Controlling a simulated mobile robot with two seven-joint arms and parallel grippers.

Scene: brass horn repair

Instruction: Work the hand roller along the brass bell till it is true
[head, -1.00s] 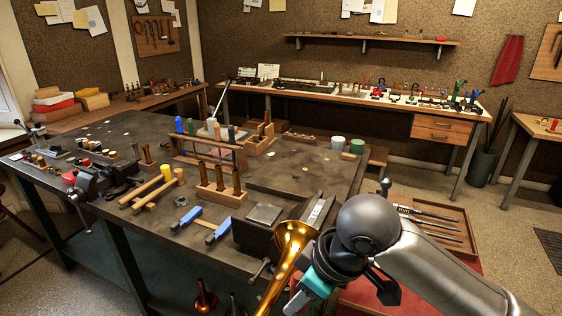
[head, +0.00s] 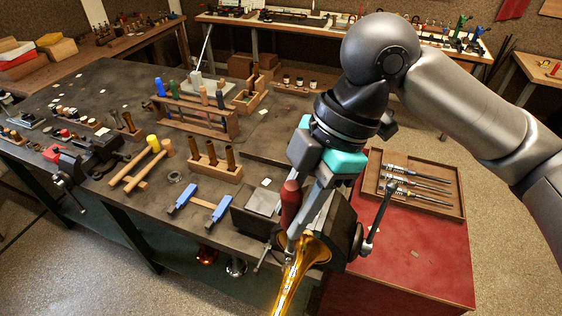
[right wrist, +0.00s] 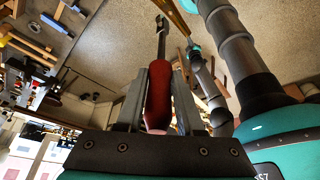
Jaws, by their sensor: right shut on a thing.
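The hand roller (head: 290,204), with a red handle, is in my right gripper (head: 306,200) in the head view. The gripper is shut on the handle and points down, just above the bell's flare. The red handle (right wrist: 158,95) stands between both fingers in the right wrist view, with a metal shank and forked end beyond it. The brass bell (head: 313,252) is gold and shiny, its tube running down out of the frame.
A dark vise-like block (head: 256,208) stands at the bench edge beside the bell. A blue-handled tool (head: 203,204) and mallets (head: 141,163) lie to its left. A wooden tray of tools (head: 415,185) sits on a red-topped cabinet (head: 420,262) at right.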

